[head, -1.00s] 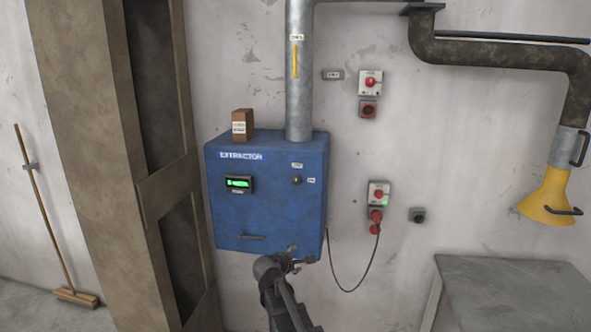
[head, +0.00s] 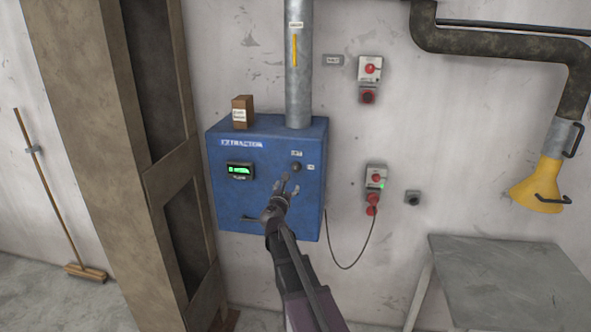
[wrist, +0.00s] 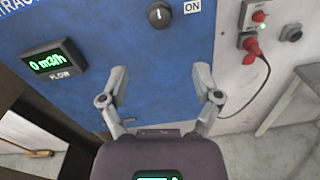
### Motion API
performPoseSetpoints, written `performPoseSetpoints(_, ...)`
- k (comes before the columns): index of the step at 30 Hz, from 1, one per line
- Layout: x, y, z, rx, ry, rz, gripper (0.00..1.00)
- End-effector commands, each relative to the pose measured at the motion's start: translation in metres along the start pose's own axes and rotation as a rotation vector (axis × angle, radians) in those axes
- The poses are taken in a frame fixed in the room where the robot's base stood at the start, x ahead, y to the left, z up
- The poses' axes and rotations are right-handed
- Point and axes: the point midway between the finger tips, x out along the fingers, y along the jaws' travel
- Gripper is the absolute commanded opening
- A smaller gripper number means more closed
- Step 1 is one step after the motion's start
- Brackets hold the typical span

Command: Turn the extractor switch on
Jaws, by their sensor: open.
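The blue extractor box (head: 225,195) hangs on the wall and carries a small dark rotary switch (head: 296,167) at its upper right. In the wrist view the switch (wrist: 160,14) is a round black knob with a pale upright mark; an "ON" label (wrist: 192,7) sits to its right. The flow display (wrist: 54,61) reads 0 m3/h in green. My gripper (head: 286,184) is in front of the box, just below the switch. In the wrist view my gripper (wrist: 161,75) is open and empty, its fingers apart, below the knob and not touching it.
Red-button boxes (head: 370,70) (head: 376,178) are on the wall to the right, the lower one with a red plug and hanging cable (head: 362,248). A brown box (head: 242,112) stands on the extractor. A pillar (head: 140,90) is close left; a grey table (head: 500,260) is lower right.

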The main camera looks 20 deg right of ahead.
Motion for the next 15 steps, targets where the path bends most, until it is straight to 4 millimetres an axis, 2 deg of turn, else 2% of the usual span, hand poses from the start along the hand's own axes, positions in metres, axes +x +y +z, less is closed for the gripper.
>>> performPoseSetpoints(8, 0.009, 0.001, 0.000, 0.002, 0.001, 0.000, 0.82)
performPoseSetpoints(15, 0.035, 0.002, -0.001, 0.003, 0.001, -0.001, 0.82)
